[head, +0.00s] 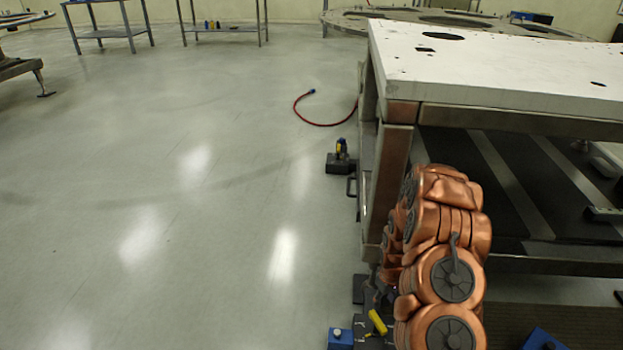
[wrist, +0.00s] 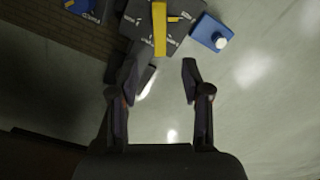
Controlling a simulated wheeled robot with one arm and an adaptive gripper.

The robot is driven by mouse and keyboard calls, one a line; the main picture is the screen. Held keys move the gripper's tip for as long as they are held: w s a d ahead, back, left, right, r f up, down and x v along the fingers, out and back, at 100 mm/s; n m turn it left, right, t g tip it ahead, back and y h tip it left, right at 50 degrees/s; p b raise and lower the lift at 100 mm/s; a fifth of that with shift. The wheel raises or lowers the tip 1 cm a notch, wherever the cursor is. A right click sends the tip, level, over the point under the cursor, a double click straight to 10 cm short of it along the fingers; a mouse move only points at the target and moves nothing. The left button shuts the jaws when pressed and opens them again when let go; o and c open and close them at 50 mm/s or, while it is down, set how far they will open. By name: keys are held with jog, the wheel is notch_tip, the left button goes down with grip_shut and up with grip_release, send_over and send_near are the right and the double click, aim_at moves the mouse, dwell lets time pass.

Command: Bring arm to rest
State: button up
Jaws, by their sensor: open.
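My copper-coloured arm (head: 447,225) is folded at the lower right of the head view, in front of the near corner of the workbench (head: 500,60). My gripper (wrist: 160,82) shows in the wrist view with its two dark fingers well apart. Nothing is between the fingers, and pale floor (wrist: 240,125) shows behind them. In the head view I cannot make out the gripper; the arm seems to hide it.
The bench's metal leg (head: 388,180) stands close beside my arm, and its lower shelf (head: 520,185) lies to the right. A small dark and yellow object (head: 341,158) and a red hose (head: 318,122) are on the floor. Open floor (head: 200,200) fills the left.

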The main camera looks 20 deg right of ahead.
jog(key=s+a+r+p, duration=0.3)
jog(key=a+r+p, duration=0.15)
jog(key=r, duration=0.95)
jog(key=s+a+r+p, duration=0.2)
jog(key=a+r+p, duration=0.3)
jog(key=r, duration=0.9)
jog(key=s+a+r+p, duration=0.3)
jog(key=r+p, duration=0.4)
jog(key=r, duration=0.7)
jog(key=s+a+r+p, duration=0.3)
jog(key=s+r+p, duration=0.2)
jog(key=s+r, duration=0.2)
jog(key=s+a+r+m+g+p, duration=0.1)
jog(key=s+r+p, duration=0.3)
jog(key=s+r, duration=0.4)
jog(key=s+a+r+p, duration=0.4)
jog(key=s+r, duration=0.3)
jog(key=r, duration=0.5)
jog(key=shift+s+a+r+m+g+p, duration=0.2)
jog(key=shift+a+r+m+g+p, duration=0.15)
jog(key=shift+p, duration=0.5)
